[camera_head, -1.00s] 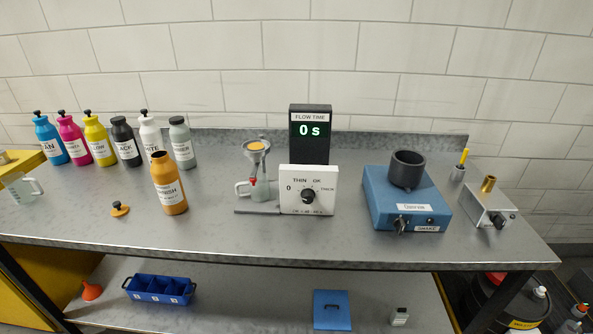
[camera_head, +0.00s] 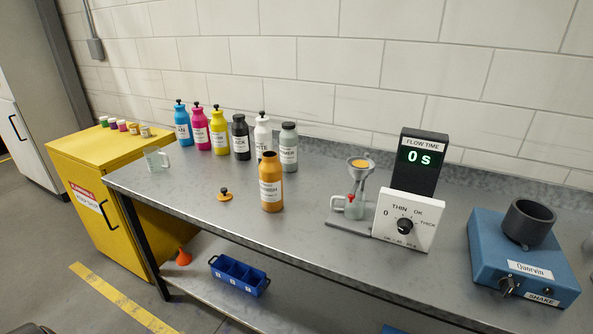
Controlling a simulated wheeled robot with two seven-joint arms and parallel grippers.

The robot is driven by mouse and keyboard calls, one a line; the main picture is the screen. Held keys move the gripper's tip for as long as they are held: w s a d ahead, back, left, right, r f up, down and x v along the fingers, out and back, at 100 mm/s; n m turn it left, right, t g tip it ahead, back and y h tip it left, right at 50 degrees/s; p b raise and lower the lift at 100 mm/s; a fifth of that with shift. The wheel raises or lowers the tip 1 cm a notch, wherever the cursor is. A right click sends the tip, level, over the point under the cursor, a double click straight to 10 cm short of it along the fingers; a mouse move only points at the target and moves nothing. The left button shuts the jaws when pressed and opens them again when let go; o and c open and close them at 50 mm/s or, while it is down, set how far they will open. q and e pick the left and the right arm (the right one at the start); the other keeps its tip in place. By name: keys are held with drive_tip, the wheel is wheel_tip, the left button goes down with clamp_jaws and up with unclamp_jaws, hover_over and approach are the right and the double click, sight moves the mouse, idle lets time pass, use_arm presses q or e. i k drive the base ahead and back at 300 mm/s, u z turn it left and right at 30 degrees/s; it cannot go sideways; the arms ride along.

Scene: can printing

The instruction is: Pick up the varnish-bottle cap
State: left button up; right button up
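The varnish-bottle cap (camera_head: 225,195) is a small orange disc with a dark knob. It lies on the grey bench top, left of the open orange varnish bottle (camera_head: 271,183), apart from it. The bottle stands upright with no cap on its neck. Neither of my grippers shows in the head view.
Several capped ink bottles (camera_head: 219,132) stand in a row behind the cap. A glass beaker (camera_head: 156,160) stands at the bench's left end. The flow cup stand (camera_head: 352,203), dial box (camera_head: 407,220) and blue shaker (camera_head: 520,262) are to the right. Bench top (camera_head: 185,185) around the cap is clear.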

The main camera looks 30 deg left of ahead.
sight(224, 195)
drive_tip(key=u, duration=1.6)
drive_tip(key=k, duration=0.4)
drive_tip(key=u, duration=0.5)
drive_tip(key=k, duration=0.9)
drive_tip(key=z, duration=0.45)
drive_tip(key=i, duration=0.7)
drive_tip(key=z, duration=0.95)
drive_tip(key=i, duration=0.55)
drive_tip(key=z, duration=0.1)
